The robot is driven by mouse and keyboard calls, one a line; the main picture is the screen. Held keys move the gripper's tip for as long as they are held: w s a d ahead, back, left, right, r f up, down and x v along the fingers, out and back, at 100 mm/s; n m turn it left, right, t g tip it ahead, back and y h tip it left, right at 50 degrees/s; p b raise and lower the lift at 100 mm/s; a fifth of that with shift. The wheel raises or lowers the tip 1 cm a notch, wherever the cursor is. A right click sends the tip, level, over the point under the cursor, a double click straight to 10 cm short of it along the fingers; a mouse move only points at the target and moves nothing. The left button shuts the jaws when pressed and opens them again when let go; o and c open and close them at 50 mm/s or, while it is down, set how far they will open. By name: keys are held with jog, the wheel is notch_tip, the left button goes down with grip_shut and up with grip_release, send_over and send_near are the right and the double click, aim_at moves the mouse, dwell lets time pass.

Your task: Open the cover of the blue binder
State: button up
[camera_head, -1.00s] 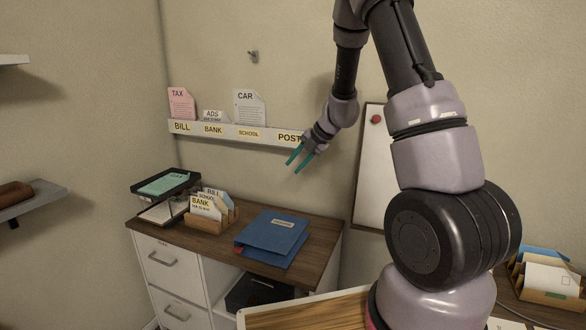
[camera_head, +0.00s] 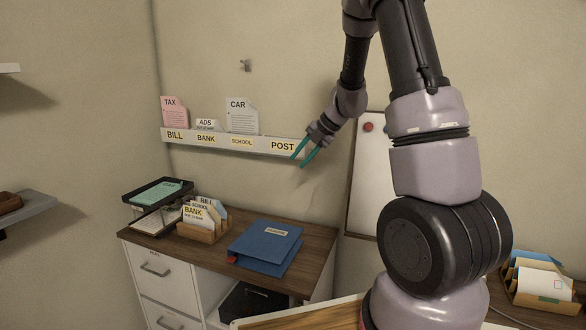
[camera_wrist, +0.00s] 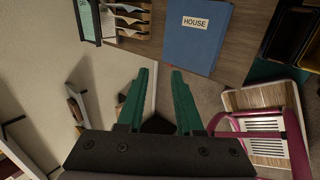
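The blue binder (camera_head: 265,246) lies flat and closed on the wooden cabinet top, with a pale label on its cover. In the wrist view the binder (camera_wrist: 197,38) is at the top, and its label reads HOUSE. My gripper (camera_head: 305,158) is in the air above and behind the binder, in front of the wall near the POST label. In the wrist view its two green fingers (camera_wrist: 158,90) are spread apart with nothing between them. The gripper does not touch the binder.
A wooden card holder (camera_head: 203,228) and a black tray stack (camera_head: 158,192) stand left of the binder on the cabinet top (camera_head: 318,243). A wall rail (camera_head: 236,142) with labelled folders runs behind. A whiteboard (camera_head: 367,185) hangs at right.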

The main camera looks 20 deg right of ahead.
jog(key=shift+v, duration=2.2)
